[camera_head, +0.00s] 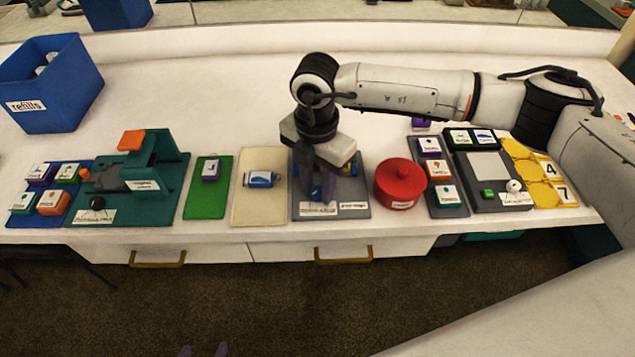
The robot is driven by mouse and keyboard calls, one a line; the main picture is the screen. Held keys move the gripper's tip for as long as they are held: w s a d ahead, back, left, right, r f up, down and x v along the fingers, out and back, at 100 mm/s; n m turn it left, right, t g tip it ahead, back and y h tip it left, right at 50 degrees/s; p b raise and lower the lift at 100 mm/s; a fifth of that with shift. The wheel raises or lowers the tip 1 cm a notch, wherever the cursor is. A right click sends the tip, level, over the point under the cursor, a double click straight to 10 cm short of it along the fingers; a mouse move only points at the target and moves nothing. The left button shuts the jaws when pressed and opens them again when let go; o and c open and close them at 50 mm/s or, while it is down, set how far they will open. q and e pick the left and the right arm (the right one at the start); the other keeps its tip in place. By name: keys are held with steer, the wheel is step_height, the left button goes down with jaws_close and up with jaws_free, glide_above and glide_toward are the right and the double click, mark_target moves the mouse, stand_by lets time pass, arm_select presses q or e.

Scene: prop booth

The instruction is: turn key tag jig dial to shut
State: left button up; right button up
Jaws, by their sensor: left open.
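My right gripper (322,193) points straight down over a small grey board (356,190) with white labels along its front edge. Its purple fingers are close together, and I cannot tell whether they hold anything. Blue and yellow parts show on both sides of the fingers. Any dial under the fingers is hidden, and the labels are too small to read, so I cannot confirm this board is the key tag jig. My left gripper (204,350) shows only as two purple fingertips, apart and empty, at the bottom edge, in front of the counter.
A red round lidded pot (400,181) stands just right of the board. A cream board (246,208) with a blue-and-white item lies left. Further left are a green mat (207,205), a teal press (165,175) and a blue refills bin (60,90). A grey device (484,170) stands at right.

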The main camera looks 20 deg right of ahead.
steer(key=c, duration=0.6)
